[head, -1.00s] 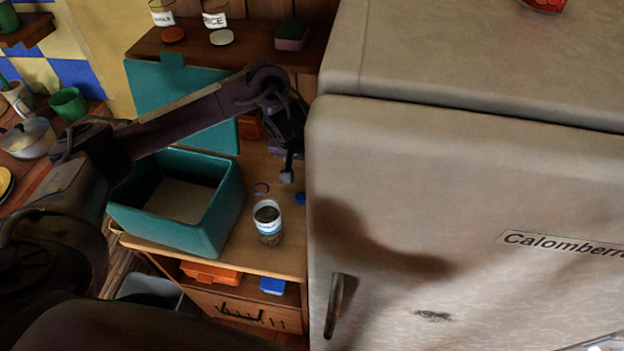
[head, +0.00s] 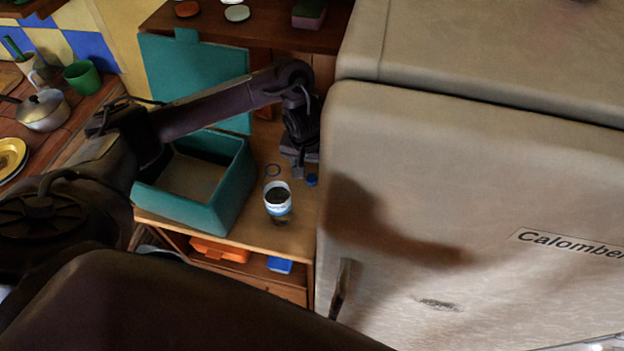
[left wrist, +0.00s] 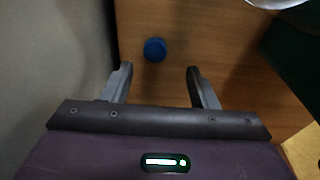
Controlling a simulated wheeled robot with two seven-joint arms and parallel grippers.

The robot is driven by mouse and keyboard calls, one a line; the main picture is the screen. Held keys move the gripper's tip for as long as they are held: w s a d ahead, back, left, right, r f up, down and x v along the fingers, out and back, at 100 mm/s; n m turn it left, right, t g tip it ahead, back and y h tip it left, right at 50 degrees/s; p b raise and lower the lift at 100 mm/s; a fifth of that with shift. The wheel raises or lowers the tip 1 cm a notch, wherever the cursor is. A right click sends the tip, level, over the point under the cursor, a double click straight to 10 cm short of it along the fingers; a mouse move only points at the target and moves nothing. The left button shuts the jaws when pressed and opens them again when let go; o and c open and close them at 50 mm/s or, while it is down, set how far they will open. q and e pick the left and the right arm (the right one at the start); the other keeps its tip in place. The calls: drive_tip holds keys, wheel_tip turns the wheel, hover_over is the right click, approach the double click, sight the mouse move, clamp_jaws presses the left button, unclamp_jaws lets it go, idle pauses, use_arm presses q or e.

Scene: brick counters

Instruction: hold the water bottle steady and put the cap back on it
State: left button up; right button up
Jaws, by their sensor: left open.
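A small blue cap (head: 311,180) lies on the wooden counter, against the fridge side; the left wrist view shows it too (left wrist: 155,49). An open-topped container with a white and blue band (head: 278,208), which seems to be the water bottle, stands upright on the counter, nearer than the cap and left of it. My left gripper (head: 300,168) is open and empty, low over the counter just beyond the cap. In the left wrist view the cap lies between the lines of the two fingers (left wrist: 159,72), slightly ahead of their tips. My right gripper is not in view.
A teal box (head: 215,215) with its lid raised stands left of the container. The big fridge (head: 440,200) walls off the right side closely. Bare counter (head: 245,236) shows around the container.

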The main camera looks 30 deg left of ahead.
sight(312, 178)
use_arm(q)
drive_tip(key=shift+d+f, duration=0.1)
drive_tip(key=shift+f, duration=0.1)
drive_tip(key=f, duration=0.4)
drive_tip(key=shift+w+d+f, duration=0.2)
drive_tip(key=shift+w+f, duration=0.15)
drive_tip(key=shift+c, duration=0.2)
drive_tip(key=c, duration=1)
